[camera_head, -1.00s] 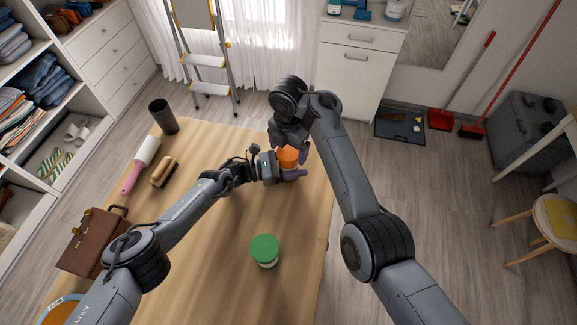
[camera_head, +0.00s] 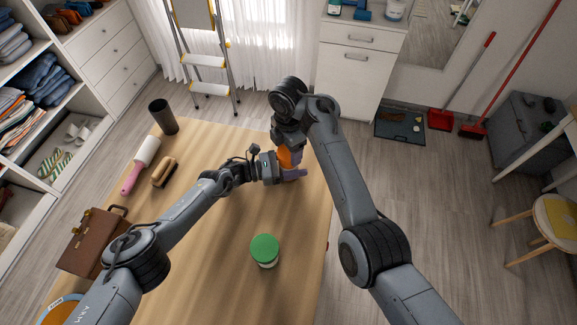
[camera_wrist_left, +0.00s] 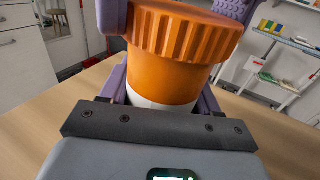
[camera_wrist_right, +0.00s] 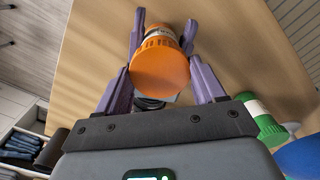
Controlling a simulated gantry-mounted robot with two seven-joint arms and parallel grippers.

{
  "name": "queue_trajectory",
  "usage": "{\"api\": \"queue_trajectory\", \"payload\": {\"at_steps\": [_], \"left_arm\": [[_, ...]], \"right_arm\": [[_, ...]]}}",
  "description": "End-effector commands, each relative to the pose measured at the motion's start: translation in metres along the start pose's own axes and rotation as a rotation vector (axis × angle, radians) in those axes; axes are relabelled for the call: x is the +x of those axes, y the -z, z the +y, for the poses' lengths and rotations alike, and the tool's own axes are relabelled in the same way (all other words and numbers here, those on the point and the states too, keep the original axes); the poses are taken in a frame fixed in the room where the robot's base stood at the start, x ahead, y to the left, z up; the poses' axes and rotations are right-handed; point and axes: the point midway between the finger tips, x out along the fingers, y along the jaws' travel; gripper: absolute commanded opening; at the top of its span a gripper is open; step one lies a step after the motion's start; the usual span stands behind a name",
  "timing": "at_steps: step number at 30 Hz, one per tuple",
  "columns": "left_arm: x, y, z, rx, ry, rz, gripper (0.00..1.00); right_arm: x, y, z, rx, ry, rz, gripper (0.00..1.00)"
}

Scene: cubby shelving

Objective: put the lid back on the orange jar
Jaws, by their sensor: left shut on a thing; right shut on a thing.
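The orange jar (camera_head: 290,160) stands near the table's far right edge, partly hidden by my grippers. In the left wrist view its smooth orange body (camera_wrist_left: 160,72) has a white band low down. My left gripper (camera_head: 296,174) is shut around the body from the side. The ridged orange lid (camera_wrist_left: 185,32) is over the jar's mouth, with no gap visible between them; it also shows from above in the right wrist view (camera_wrist_right: 160,68). My right gripper (camera_head: 290,146) reaches down from above and is shut on the lid, its purple fingers on either side. Whether the lid is screwed tight cannot be seen.
A green-lidded jar (camera_head: 265,250) stands nearer on the table. A dark cup (camera_head: 163,116), a lint roller (camera_head: 141,164), a brush (camera_head: 164,172) and a brown case (camera_head: 92,242) are at the left. The table's middle is clear beneath my arms.

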Motion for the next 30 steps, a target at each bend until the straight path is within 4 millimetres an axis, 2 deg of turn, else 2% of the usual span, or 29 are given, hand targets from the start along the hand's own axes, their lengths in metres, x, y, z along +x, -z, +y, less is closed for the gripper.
{"api": "queue_trajectory", "payload": {"at_steps": [3, 7, 8, 12, 13, 23, 30], "left_arm": [[0.0, 0.001, 0.0, -0.001, 0.0, 0.001, 0.0], [0.0, 0.001, 0.0, -0.001, 0.0, 0.001, 0.0], [0.0, 0.001, 0.0, -0.001, 0.0, 0.001, 0.0], [0.0, 0.001, 0.0, -0.001, 0.0, 0.001, 0.0], [0.0, 0.001, 0.0, -0.001, 0.0, 0.001, 0.0], [0.0, 0.001, 0.0, -0.001, 0.0, 0.001, 0.0], [0.0, 0.001, 0.0, -0.001, 0.0, 0.001, 0.0]], "right_arm": [[0.0, 0.001, 0.0, 0.24, -0.001, 0.0, 0.32], [0.0, 0.0, 0.0, 0.22, 0.0, 0.0, 0.32], [0.0, 0.0, 0.0, 0.219, 0.0, 0.0, 0.7], [0.0, 0.0, 0.0, 0.218, 0.0, 0.0, 0.92], [0.0, 0.0, 0.0, 0.217, 0.0, 0.0, 0.94], [-0.004, 0.0, 0.001, 0.216, -0.002, 0.001, 0.94], [-0.03, 0.0, 0.001, 0.216, -0.003, 0.001, 0.94]]}}
